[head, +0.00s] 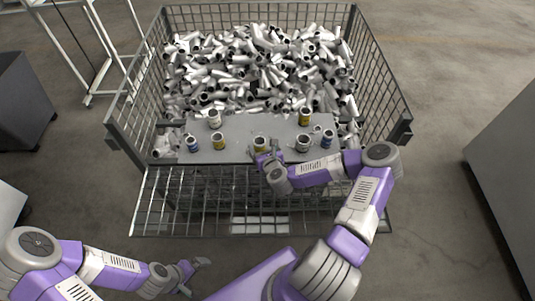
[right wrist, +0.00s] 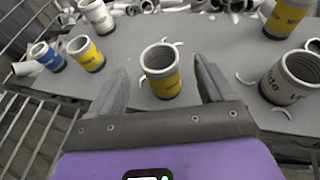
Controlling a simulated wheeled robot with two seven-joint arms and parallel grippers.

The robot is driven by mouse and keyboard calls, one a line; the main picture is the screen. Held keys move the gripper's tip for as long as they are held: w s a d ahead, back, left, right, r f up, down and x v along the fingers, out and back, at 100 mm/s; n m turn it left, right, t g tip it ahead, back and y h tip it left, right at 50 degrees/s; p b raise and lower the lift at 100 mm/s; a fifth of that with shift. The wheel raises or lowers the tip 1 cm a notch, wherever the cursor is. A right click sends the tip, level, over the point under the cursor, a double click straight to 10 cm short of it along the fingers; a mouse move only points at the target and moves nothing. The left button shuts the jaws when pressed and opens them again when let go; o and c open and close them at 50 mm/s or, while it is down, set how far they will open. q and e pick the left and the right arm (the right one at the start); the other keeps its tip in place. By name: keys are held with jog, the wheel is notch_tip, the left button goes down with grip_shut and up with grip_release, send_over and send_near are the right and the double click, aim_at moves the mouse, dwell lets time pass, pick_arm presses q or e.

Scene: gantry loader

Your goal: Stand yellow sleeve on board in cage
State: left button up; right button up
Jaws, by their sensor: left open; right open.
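A yellow sleeve (head: 260,144) stands upright near the front edge of the grey board (head: 255,124) in the wire cage (head: 382,78). In the right wrist view this yellow sleeve (right wrist: 162,80) stands between the open fingers of my right gripper (right wrist: 160,82), with a gap on each side. In the head view my right gripper (head: 264,157) is just in front of it and hides its lower part. Other yellow sleeves stand at the board's left (head: 219,142) and back right (head: 305,117). My left gripper (head: 192,275) is open and empty, low outside the cage.
White sleeves (head: 214,119) (head: 303,143) and blue sleeves (head: 192,144) (head: 327,139) also stand on the board. A heap of metal pipe pieces (head: 255,70) fills the cage behind it. The lowered mesh front (head: 165,205) lies before the board. Light curved scraps lie around the sleeves.

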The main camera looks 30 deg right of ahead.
jog(key=p+v, duration=0.1)
jog(key=v, duration=0.6)
jog(key=shift+s+p, duration=0.25)
jog(key=shift+p, duration=0.05)
jog(key=shift+r, duration=0.1)
